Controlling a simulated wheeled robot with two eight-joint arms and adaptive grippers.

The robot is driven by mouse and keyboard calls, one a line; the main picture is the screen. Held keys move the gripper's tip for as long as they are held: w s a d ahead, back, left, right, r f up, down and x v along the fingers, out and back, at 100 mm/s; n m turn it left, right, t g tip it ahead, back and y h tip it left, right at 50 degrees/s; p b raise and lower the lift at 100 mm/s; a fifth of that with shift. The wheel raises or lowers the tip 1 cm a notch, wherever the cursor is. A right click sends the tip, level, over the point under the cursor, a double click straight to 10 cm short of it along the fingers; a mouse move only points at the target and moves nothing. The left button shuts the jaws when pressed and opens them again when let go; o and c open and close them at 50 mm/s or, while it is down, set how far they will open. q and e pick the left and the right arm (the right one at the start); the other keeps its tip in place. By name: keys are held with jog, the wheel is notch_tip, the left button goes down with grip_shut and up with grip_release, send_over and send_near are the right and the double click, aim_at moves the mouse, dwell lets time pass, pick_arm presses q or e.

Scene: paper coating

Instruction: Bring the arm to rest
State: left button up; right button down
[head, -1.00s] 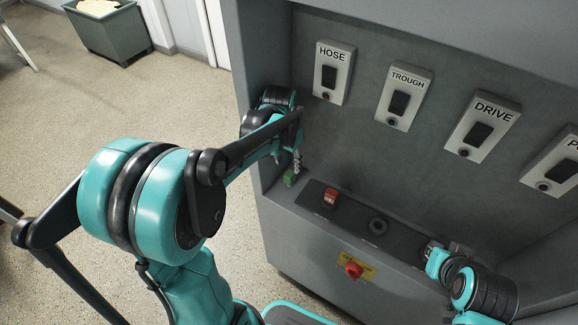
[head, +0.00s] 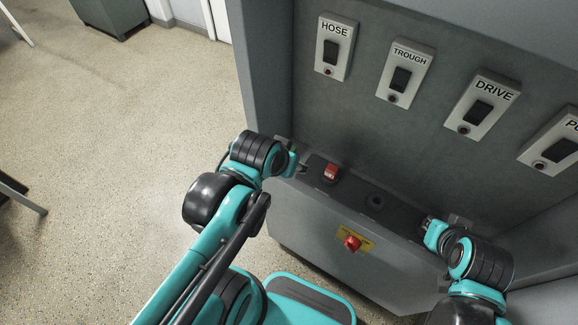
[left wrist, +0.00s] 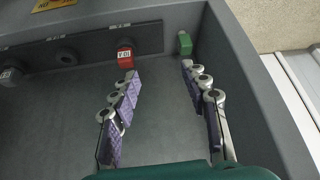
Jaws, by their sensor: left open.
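My left gripper (head: 298,168) hangs over the left end of the machine's ledge, mostly hidden behind its wrist in the head view. In the left wrist view its two purple-padded fingers (left wrist: 158,85) are spread apart with nothing between them. My right gripper (head: 455,220) is at the right of the ledge, small and partly hidden by its own arm, so its fingers do not show clearly. A red switch (head: 331,172) on the ledge is just right of the left gripper; it also shows in the left wrist view (left wrist: 124,55).
The grey panel holds HOSE (head: 336,46), TROUGH (head: 403,72) and DRIVE (head: 481,104) switches. A red stop button (head: 352,243) juts from the front. A green block (left wrist: 185,43) sits in the ledge's corner. Open floor (head: 110,150) lies to the left.

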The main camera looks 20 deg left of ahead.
pick_arm(q)
jog(key=shift+s+d+f+t, duration=0.3)
jog(key=shift+s+t, duration=0.1)
jog(key=shift+s, duration=0.25)
jog(key=shift+f+b, duration=0.4)
